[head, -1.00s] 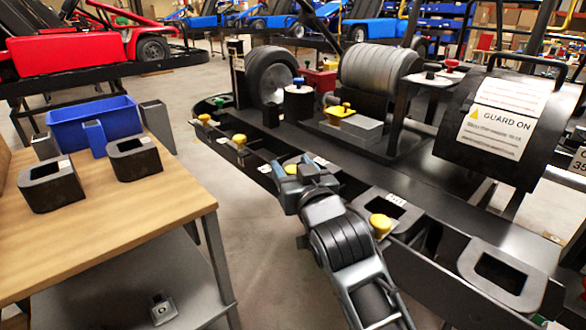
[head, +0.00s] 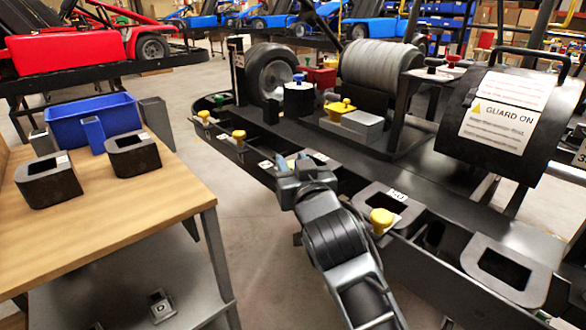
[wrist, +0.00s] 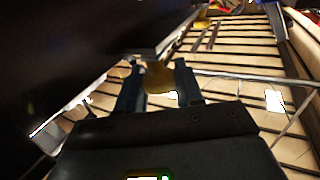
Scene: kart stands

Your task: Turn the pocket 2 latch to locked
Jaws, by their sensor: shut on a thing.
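My gripper (head: 296,163) is at the near edge of the black kart stand (head: 452,213) in the head view. In the wrist view its two fingers (wrist: 159,88) are shut on a yellow latch knob (wrist: 158,77). In the head view my gripper mostly hides this knob, so its turn angle cannot be told. The small labels beside it are too small to read, so I cannot confirm the pocket number.
Other yellow knobs stand along the same edge, two to the left (head: 204,117) (head: 239,137) and one to the right (head: 381,218). A wooden table (head: 120,215) with black blocks and a blue bin (head: 92,121) is at left. Open floor lies between.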

